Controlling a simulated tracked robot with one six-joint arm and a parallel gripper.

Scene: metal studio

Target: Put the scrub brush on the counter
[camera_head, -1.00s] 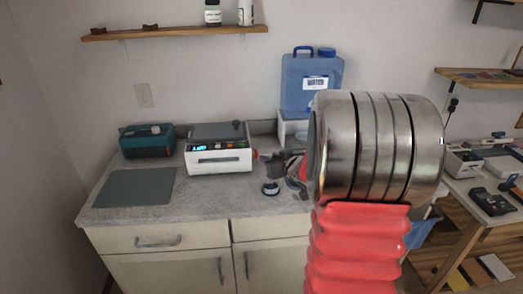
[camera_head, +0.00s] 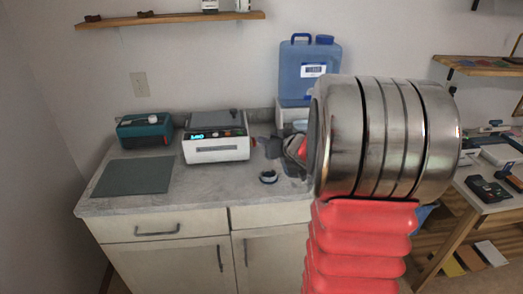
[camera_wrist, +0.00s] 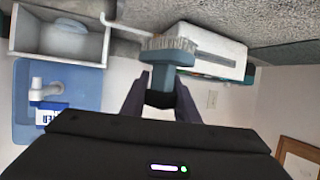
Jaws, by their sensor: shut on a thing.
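The scrub brush (camera_wrist: 171,52) shows in the wrist view, with a grey-blue body and pale bristles. My gripper (camera_wrist: 161,92) is shut on its narrow dark handle, and the bristle end points away from the palm. The grey stone-like counter (camera_head: 215,187) runs along the wall in the head view; a strip of it (camera_wrist: 280,18) also shows at the top of the wrist view. In the head view my gripper is mostly hidden behind my own arm, over the back right of the counter. I cannot tell the brush's height above the counter.
A white device (camera_head: 217,148), a teal box (camera_head: 145,131) and a dark green mat (camera_head: 133,176) occupy the counter's left. A small dark ring (camera_head: 268,177) lies near its middle. A blue jug (camera_head: 310,72) stands on a white box at the back. The front middle is clear.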

